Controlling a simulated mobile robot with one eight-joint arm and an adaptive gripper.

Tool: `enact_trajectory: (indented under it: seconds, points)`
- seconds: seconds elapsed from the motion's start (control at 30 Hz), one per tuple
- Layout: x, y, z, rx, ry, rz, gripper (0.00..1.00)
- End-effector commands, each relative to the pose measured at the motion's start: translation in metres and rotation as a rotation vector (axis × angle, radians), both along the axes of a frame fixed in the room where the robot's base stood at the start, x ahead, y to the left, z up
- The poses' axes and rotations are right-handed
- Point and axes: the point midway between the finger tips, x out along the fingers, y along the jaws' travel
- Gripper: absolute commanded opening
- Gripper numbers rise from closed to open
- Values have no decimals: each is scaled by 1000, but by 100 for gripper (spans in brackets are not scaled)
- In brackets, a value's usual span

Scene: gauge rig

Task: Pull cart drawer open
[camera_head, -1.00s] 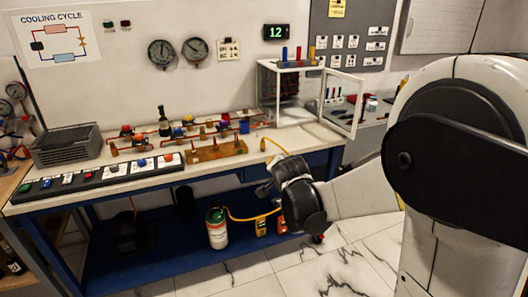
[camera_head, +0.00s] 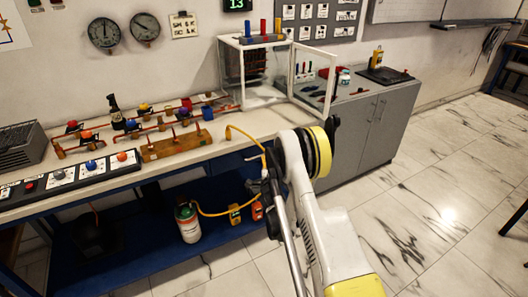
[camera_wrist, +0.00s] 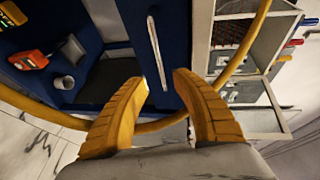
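My gripper (camera_wrist: 160,80) has two yellow ribbed fingers, spread apart with nothing between their tips in the wrist view. Ahead of them is a blue front face (camera_wrist: 178,42) with a long pale bar (camera_wrist: 157,52) like a handle; the fingertips appear apart from it. I cannot tell for sure whether this is the cart drawer. In the head view, the blue-framed bench (camera_head: 130,182) stands left of my arm, and my arm's dark end parts hide part of its front. The fingers are not clear there.
A yellow hose (camera_wrist: 150,126) curves behind and around the fingers. A gas bottle (camera_head: 188,222) and orange meter (camera_head: 257,210) sit on the lower shelf. A glass case (camera_head: 255,70) with an open door stands above.

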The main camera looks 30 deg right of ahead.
Motion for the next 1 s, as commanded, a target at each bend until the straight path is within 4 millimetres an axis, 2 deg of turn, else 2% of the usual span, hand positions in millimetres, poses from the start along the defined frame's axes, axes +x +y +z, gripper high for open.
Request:
enact_trajectory:
  seconds: [0.03,0.2,0.4,0.57,0.83,0.87,0.93,1.0]
  points:
    - [7,-3,5,1,0,-1,32]
    - [41,-16,-11,0,1,-1,32]
    - [70,-27,-15,-1,1,0,32]
    - [80,-30,-16,-1,1,0,32]
    - [81,-31,-15,-1,1,0,32]
    - [81,-31,-15,-1,1,0,25]
    - [81,-31,-15,-1,1,0,4]
    - [81,-31,-15,-1,1,0,0]
